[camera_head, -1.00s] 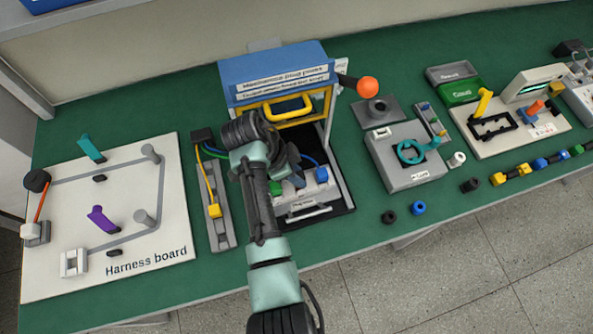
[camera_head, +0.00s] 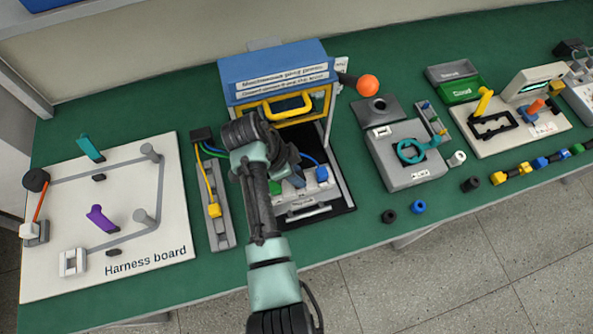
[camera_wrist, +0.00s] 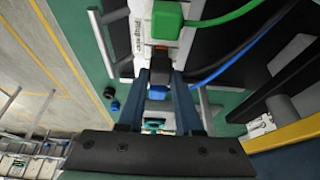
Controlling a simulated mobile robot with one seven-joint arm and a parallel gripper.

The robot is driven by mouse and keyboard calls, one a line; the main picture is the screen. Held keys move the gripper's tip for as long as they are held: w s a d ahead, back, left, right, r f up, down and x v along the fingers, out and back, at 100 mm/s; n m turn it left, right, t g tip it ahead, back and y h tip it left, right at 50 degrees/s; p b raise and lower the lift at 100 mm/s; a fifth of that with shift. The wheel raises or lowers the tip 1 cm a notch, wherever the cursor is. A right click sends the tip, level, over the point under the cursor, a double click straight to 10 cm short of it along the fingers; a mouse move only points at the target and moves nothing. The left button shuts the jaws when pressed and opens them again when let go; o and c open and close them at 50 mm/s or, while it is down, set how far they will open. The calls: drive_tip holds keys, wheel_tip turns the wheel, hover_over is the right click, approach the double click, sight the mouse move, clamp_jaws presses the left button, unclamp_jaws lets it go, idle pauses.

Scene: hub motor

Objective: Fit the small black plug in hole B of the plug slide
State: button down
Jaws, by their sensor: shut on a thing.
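The plug slide (camera_head: 302,203) is a pale block in the pulled-out base of the blue-topped cabinet. It also shows in the wrist view (camera_wrist: 138,42). A green plug (camera_wrist: 167,18) with a green cable sits at one end, and a blue plug (camera_wrist: 157,92) sits toward the other. My gripper (camera_wrist: 163,72) is shut on the small black plug (camera_wrist: 160,60), which lies between these two, at or just over the slide. Hole B is hidden, and I cannot tell whether the plug is seated. In the head view my arm covers much of the slide.
The blue and yellow cabinet (camera_head: 275,75) stands close behind my gripper. Green and blue cables (camera_wrist: 240,55) run close beside the fingers. The harness board (camera_head: 160,240) lies left. Loose black and blue rings (camera_head: 418,207) lie right.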

drive_tip(key=shift+f+b, duration=0.45)
drive_tip(key=shift+f, duration=0.2)
drive_tip(key=c, duration=0.5)
unclamp_jaws()
drive_tip(key=v, duration=1.3)
drive_tip(key=shift+s, duration=0.1)
